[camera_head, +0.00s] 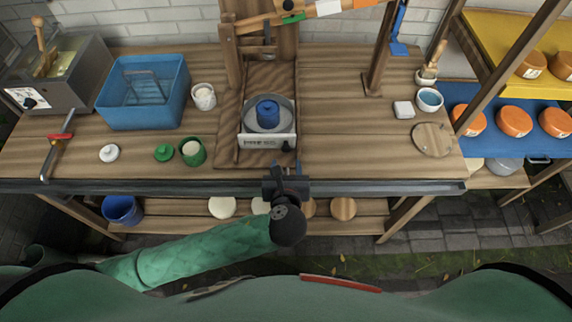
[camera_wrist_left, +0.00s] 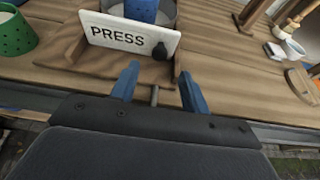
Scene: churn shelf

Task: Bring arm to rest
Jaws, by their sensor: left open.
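My left arm (camera_head: 190,250), in a green sleeve, comes in from the left in the head view. My left gripper (camera_head: 286,172) is at the table's front edge, just in front of the press. In the left wrist view its two blue fingers (camera_wrist_left: 160,88) stand apart with nothing held between them. A thin grey peg shows between them, in front of the "PRESS" sign (camera_wrist_left: 130,37). The press pan (camera_head: 284,125) holds a blue cylinder (camera_head: 267,112) and stands beyond the fingers, apart from them. My right gripper is not in view.
Orange cheeses (camera_head: 514,121) sit on the right shelf. The table right of the press is mostly clear.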

